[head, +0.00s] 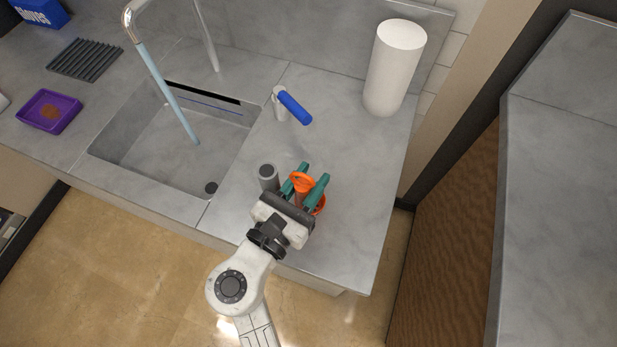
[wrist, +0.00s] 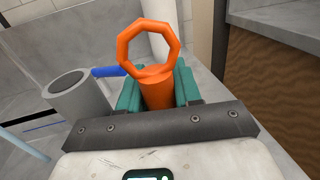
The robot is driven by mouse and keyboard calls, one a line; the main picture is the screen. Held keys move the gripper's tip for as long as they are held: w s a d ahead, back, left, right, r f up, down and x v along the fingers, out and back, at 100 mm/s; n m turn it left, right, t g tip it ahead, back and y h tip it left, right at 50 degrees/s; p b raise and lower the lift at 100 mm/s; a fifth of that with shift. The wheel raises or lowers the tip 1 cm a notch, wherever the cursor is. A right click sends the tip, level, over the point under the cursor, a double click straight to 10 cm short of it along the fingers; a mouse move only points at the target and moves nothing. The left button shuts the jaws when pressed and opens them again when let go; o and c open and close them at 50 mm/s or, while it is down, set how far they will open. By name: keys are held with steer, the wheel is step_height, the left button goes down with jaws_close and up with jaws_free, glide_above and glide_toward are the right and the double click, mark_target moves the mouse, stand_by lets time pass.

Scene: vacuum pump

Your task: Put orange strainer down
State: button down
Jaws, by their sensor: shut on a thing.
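The orange strainer (head: 302,184) is between the teal fingers of my gripper (head: 306,187), over the grey counter right of the sink. Its ring-shaped top and round body also show in the wrist view (wrist: 157,88), with the teal fingers (wrist: 158,92) on both sides of the body. My gripper is shut on it. More orange (head: 319,204) shows beside the right finger; I cannot tell whether it is part of the strainer. The strainer's lower end is hidden, so I cannot tell whether it touches the counter.
A grey cylinder (head: 268,177) stands close to the left of my gripper. A blue-handled tap piece (head: 293,107) is behind it. A white paper roll (head: 393,70) stands at the back right. The sink (head: 170,150) is left. The counter (head: 360,190) is clear to the right.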

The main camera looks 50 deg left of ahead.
steer(key=c, duration=1.1)
jaws_free()
steer(key=shift+f, duration=0.1)
steer(key=shift+o, duration=0.2)
steer(key=b+v, duration=0.1)
steer(key=v, duration=1.1)
